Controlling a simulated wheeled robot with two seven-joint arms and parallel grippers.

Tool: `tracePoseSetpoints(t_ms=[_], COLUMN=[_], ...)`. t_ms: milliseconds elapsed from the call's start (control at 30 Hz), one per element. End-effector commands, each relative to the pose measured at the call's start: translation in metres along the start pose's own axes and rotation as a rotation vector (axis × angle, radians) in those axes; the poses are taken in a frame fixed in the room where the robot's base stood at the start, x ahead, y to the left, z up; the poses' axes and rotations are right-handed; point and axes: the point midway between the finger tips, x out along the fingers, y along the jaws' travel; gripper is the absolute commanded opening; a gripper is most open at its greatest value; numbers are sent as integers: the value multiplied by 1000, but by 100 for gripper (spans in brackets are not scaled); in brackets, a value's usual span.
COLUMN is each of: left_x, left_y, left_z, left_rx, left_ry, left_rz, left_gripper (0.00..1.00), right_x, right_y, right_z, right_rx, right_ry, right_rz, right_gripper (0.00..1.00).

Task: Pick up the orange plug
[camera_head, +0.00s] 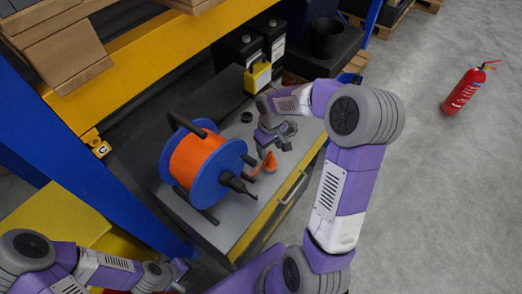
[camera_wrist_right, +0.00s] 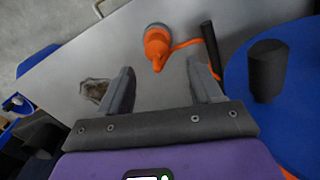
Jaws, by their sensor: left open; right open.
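The orange plug (camera_wrist_right: 157,45) has a grey round base and lies on the grey bench top (camera_wrist_right: 95,52), with a thin orange cord running from it. In the head view the plug (camera_head: 270,163) is small, just below my right gripper (camera_head: 275,142) and beside the blue reel. My right gripper (camera_wrist_right: 162,75) is open and empty; in the wrist view the plug shows beyond its fingertips, roughly centred between them, and the fingers look apart from it. My left gripper (camera_head: 178,276) is at the lower left of the head view, open and far from the plug.
A blue reel with orange cable (camera_head: 195,163) stands left of the plug. A red extinguisher (camera_head: 464,90) stands on open floor at right.

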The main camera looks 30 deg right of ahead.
Motion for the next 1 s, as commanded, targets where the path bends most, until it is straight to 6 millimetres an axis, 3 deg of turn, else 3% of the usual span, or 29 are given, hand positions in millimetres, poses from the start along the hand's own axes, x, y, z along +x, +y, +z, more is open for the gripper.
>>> tracePoseSetpoints(t_ms=[367,633,900,1000], left_x=[9,21,21,21], left_y=[-4,-8,-8,-8], left_z=[0,-1,-1,-1], left_rx=[0,0,0,0], left_ry=[-1,-1,-1,-1], left_rz=[0,0,0,0], left_gripper=[64,64,64,64], right_x=[33,72,76,76], right_y=[1,4,4,4], right_z=[3,8,7,7], right_rx=[1,0,0,0], right_ry=[-3,-3,-1,0], right_rz=[-2,-3,-2,-2], right_gripper=[65,65,65,51])
